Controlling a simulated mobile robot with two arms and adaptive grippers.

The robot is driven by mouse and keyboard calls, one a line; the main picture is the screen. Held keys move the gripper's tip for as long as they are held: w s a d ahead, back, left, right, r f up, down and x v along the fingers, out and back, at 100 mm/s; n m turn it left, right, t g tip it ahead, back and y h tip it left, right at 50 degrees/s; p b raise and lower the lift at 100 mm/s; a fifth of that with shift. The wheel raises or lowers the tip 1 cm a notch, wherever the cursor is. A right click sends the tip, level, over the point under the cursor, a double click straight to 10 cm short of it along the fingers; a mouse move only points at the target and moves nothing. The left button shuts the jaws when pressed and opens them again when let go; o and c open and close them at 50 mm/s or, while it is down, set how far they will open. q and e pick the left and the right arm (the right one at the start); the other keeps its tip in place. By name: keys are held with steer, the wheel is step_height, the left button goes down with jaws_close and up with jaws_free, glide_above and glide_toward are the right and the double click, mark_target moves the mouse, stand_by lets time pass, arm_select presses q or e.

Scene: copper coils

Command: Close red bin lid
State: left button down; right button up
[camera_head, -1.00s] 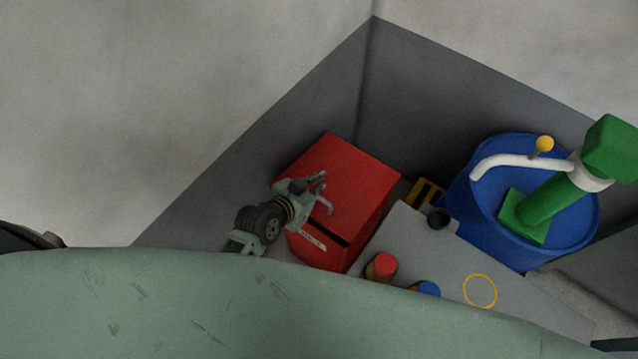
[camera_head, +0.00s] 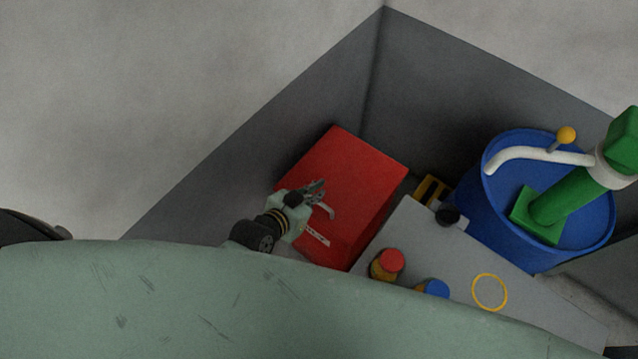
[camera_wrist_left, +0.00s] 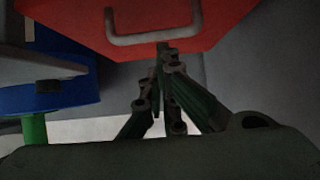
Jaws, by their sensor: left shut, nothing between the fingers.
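The red bin (camera_head: 350,180) stands in the corner by the grey walls. Its red lid lies flat over the top in the head view, with no dark gap showing at its front edge. A pale bar handle (camera_head: 322,209) is on the lid; it also shows in the left wrist view (camera_wrist_left: 155,38). My left gripper (camera_head: 318,187) is shut and empty, over the lid's left part close to the handle. In the left wrist view its fingertips (camera_wrist_left: 163,48) are together near the handle; contact cannot be told. My right gripper is not in view.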

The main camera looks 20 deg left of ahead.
arm_select(q)
steer(key=r+p, duration=0.2)
steer(key=r, duration=0.1)
steer(key=shift+w+d+r+p, duration=0.1)
steer(key=shift+w+r+p, duration=0.15)
steer(key=shift+r+p, duration=0.15)
steer(key=f+v, duration=0.1)
steer(key=v, duration=0.8)
steer(key=shift+s+a+b, duration=0.2)
steer(key=shift+s+b, duration=0.25)
steer(key=shift+s, duration=0.2)
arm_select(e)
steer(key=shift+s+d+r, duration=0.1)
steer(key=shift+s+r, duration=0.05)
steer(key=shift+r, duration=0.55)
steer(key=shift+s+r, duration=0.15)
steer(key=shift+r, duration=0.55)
